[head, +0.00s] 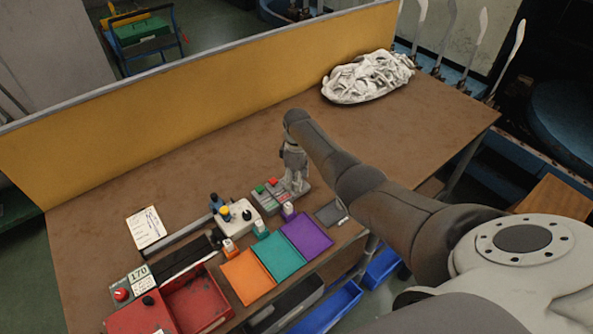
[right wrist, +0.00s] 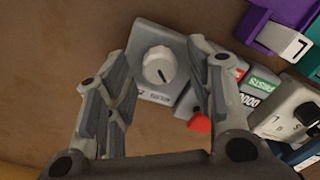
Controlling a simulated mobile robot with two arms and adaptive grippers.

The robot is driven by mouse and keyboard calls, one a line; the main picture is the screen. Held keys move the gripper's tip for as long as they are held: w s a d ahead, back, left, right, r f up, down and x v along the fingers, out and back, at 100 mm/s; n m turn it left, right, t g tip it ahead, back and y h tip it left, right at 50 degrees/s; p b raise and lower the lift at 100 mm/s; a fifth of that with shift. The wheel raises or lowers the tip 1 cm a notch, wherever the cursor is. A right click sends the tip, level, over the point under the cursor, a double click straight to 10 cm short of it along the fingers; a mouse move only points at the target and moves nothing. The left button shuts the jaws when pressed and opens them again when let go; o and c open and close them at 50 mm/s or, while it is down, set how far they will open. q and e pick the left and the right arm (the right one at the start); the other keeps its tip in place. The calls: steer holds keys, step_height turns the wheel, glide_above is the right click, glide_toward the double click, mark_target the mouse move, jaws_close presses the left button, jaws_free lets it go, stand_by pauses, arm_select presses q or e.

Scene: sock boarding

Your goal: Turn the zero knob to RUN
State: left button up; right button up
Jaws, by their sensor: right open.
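The zero knob (right wrist: 157,66) is a round white dial on a small grey box (right wrist: 150,39) with printed labels too small to read. A dark pointer mark on the dial points to the lower right in the right wrist view. My right gripper (right wrist: 165,85) is open, its fingers on either side of the knob; I cannot tell whether they touch it. In the head view the right gripper (head: 294,184) points down at the right end of the grey button box (head: 267,200) and hides the knob. My left gripper is not in view.
A red button (right wrist: 198,123) and a counter with a green label (right wrist: 262,84) sit close beside the knob. Orange (head: 247,277), teal (head: 279,256) and purple (head: 307,236) mats lie in front. A white heap on a tray (head: 368,77) stands behind. The brown table's middle is clear.

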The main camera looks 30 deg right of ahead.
step_height(320, 180, up, 12)
stand_by(0.5)
steer(key=shift+f, duration=0.15)
stand_by(0.3)
